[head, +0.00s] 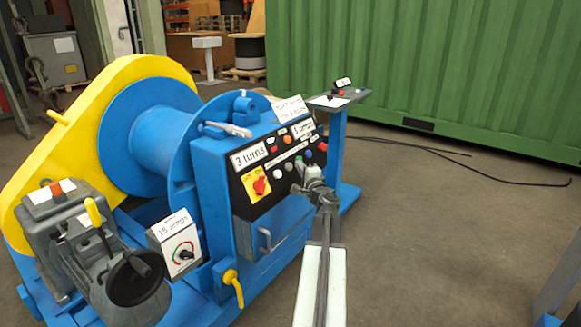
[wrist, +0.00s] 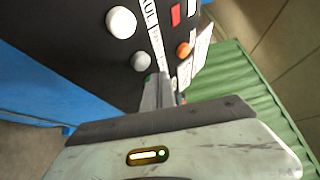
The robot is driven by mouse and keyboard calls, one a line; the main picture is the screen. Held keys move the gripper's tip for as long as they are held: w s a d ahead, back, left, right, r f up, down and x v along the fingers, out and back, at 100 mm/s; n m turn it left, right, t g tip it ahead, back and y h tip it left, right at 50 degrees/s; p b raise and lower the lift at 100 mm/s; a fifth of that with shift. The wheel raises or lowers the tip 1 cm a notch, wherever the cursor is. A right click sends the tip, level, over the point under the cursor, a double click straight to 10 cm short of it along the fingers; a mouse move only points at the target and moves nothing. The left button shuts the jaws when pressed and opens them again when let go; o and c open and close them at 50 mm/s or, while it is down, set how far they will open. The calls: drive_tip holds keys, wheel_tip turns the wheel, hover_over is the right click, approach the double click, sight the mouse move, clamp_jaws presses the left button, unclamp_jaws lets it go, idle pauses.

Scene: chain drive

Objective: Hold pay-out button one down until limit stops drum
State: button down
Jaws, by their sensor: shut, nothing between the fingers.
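The blue winch's black control panel (head: 262,196) carries a row of round buttons. White (head: 288,167), blue (head: 309,155) and red (head: 323,147) ones show in the head view. The wrist view shows a white button (wrist: 121,22) and a grey button (wrist: 139,61), with a sliver of green at the fingertips. I cannot tell which is pay-out button one. My gripper (head: 302,170) is shut and empty, its tips at the button row; it also shows in the wrist view (wrist: 158,88). The tips hide part of the row, and contact is unclear. The blue drum (head: 165,135) stands behind left.
A grey dial box (head: 175,245) and a yellow lever (head: 233,285) stand in front. A small stand (head: 338,99) is behind right. Open floor lies right, before a green container (head: 430,70).

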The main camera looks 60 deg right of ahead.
drive_tip(key=s, duration=0.1)
drive_tip(key=s+r+p, duration=0.1)
drive_tip(key=s, duration=0.1)
drive_tip(key=shift+s+r, duration=0.25)
drive_tip(key=shift+r, duration=0.15)
